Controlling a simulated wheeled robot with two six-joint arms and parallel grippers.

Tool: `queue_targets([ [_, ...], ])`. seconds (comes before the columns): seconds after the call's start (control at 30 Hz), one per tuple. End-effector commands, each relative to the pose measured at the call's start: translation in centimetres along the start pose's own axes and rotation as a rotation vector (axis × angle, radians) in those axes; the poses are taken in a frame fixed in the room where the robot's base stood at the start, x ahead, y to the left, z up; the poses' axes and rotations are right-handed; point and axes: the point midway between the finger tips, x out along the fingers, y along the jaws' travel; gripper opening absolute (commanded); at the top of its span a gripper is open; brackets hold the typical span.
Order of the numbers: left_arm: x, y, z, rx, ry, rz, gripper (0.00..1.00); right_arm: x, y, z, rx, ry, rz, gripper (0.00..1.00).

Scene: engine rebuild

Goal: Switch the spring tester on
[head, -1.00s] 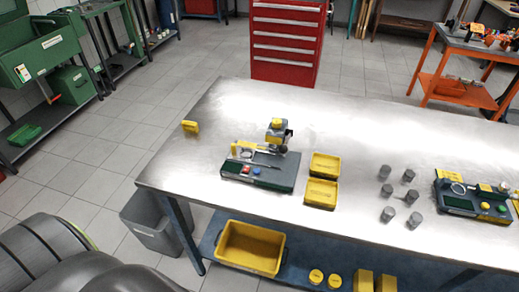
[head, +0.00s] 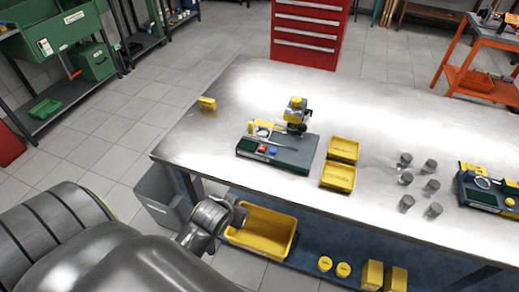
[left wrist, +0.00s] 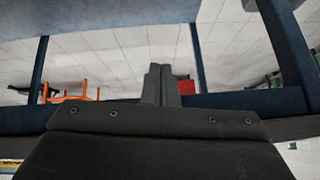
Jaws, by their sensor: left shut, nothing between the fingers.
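The device that looks like the spring tester stands on the metal workbench. It has a dark grey base (head: 290,156) and an upright press with a yellow top (head: 296,103). A red button (head: 262,149) and a blue button (head: 273,150) sit at the front left of its base. My left gripper (head: 238,214) is at the bench's front edge, low and to the left of the tester, apart from it. In the left wrist view its fingers (left wrist: 160,85) are together and empty. My right gripper is in neither view.
Two yellow trays (head: 338,177) lie right of the tester, then several grey cylinders (head: 406,178) and another green-and-grey device (head: 490,190). A small yellow block (head: 207,103) stands at the left. A yellow bin (head: 262,231) sits on the lower shelf.

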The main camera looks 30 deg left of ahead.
Motion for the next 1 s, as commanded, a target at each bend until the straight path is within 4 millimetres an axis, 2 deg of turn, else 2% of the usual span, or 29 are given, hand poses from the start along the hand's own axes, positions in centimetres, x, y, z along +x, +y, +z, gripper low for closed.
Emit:
queue_targets([
  [0.03, -1.8, -0.1, -1.4, -0.007, 0.033, -0.002, 0.00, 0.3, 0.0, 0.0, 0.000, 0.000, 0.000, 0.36],
  [0.2, -7.0, -0.4, -4.3, -0.030, 0.105, -0.008, 0.00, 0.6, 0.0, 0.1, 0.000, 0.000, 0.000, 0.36],
  [0.23, -7.8, -0.4, -5.7, -0.038, 0.141, -0.008, 0.00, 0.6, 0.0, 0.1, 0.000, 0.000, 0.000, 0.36],
  [0.3, -9.5, -0.2, -10.1, -0.073, 0.266, -0.005, 0.00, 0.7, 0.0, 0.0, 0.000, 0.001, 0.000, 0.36],
  [0.33, -10.3, -0.2, -11.4, -0.087, 0.309, -0.003, 0.00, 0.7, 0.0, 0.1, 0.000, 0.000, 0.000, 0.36],
  [0.4, -11.9, -0.2, -13.9, -0.113, 0.390, 0.001, 0.00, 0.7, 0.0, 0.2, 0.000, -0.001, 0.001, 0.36],
  [0.5, -13.5, -0.2, -16.0, -0.139, 0.465, 0.008, 0.00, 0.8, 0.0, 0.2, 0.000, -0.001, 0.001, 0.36],
  [0.67, -13.7, -0.2, -17.2, -0.150, 0.497, 0.010, 0.00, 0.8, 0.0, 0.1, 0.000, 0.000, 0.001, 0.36],
  [1.0, -9.3, -0.3, -19.5, -0.148, 0.492, 0.009, 0.00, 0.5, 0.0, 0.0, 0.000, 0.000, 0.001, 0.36],
])
